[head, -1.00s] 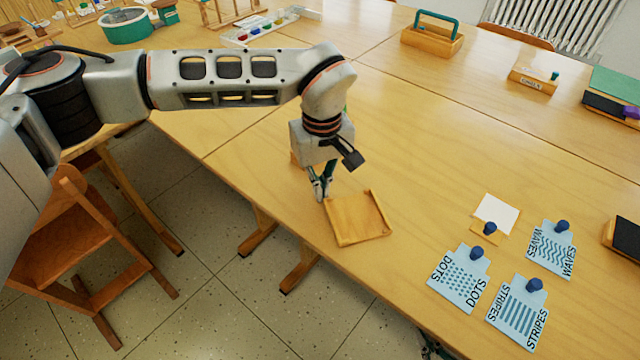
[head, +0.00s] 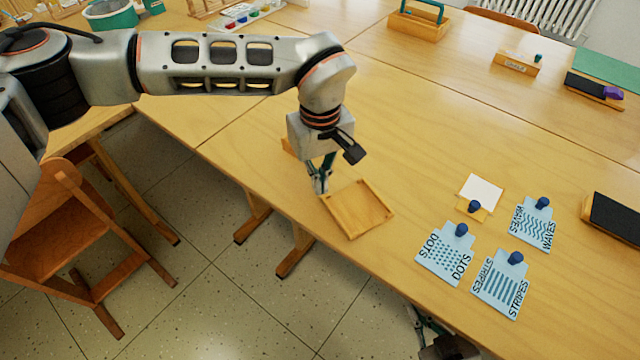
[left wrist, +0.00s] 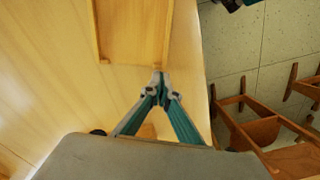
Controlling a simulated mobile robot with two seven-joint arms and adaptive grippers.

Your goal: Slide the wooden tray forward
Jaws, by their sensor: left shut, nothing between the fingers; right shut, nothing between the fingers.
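The wooden tray (head: 357,209) is a shallow, light-wood square with low raised rims, lying flat near the table's front edge. It looks empty. It also shows at the top of the left wrist view (left wrist: 136,30). My left gripper (head: 321,190) points down, shut and empty, with its fingertips at the tray's left corner. In the left wrist view its fingertips (left wrist: 160,80) meet just beside the tray's near end; whether they touch it is hard to tell. My right gripper (head: 422,322) is low at the bottom edge of the head view, beyond the table edge, partly cut off.
Blue cards marked dots (head: 446,254), stripes (head: 501,284) and waves (head: 527,224), each with a knob, lie right of the tray, beside a white card (head: 481,190). Bare table lies behind the tray. A wooden chair (head: 75,240) stands at left.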

